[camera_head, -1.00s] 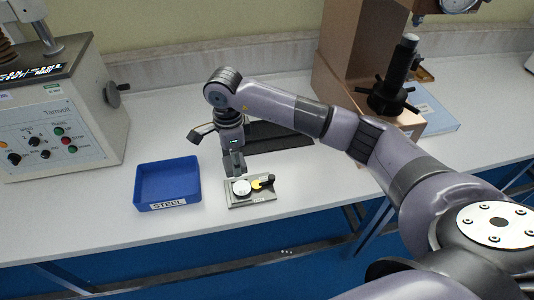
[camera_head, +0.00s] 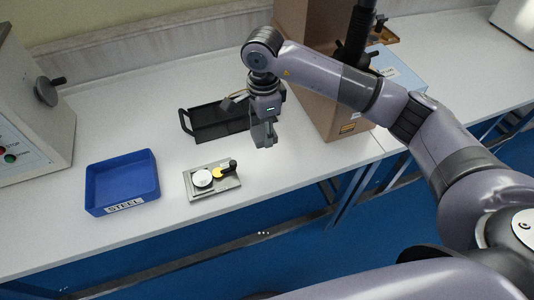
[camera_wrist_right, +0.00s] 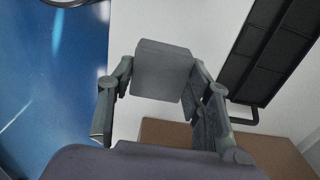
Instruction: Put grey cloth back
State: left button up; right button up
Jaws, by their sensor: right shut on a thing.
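The grey cloth (camera_wrist_right: 162,70) shows in the right wrist view as a small, flat-faced grey block between the two fingers. My right gripper (camera_wrist_right: 160,85) is shut on it. In the head view my right gripper (camera_head: 264,138) points down and holds the grey cloth above the white bench, right of the small metal plate and at the front right of the black tray. The cloth is hard to separate from the grey fingers there. My left gripper is not in view.
The metal plate (camera_head: 190,191) bears a white disc (camera_head: 202,178) and a black-handled tool (camera_head: 229,167). A blue STEEL tray (camera_head: 123,206) stands left. A black handled tray (camera_head: 205,131) lies behind.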

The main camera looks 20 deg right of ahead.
jog(key=p, duration=0.1)
send_over(264, 164)
notch_tip(264, 164, down, 7)
jog(key=shift+s+f, duration=0.1)
jog(key=shift+f, duration=0.5)
notch_tip(264, 164, down, 4)
jog(key=shift+r+p, duration=0.25)
jog(key=shift+p, duration=0.1)
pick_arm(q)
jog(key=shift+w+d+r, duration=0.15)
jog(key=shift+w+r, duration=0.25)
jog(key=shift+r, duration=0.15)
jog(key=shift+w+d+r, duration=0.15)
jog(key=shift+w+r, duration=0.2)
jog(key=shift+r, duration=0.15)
pick_arm(e)
jog(key=shift+f, duration=0.15)
jog(key=shift+f, duration=0.1)
jog(key=o, duration=1.1)
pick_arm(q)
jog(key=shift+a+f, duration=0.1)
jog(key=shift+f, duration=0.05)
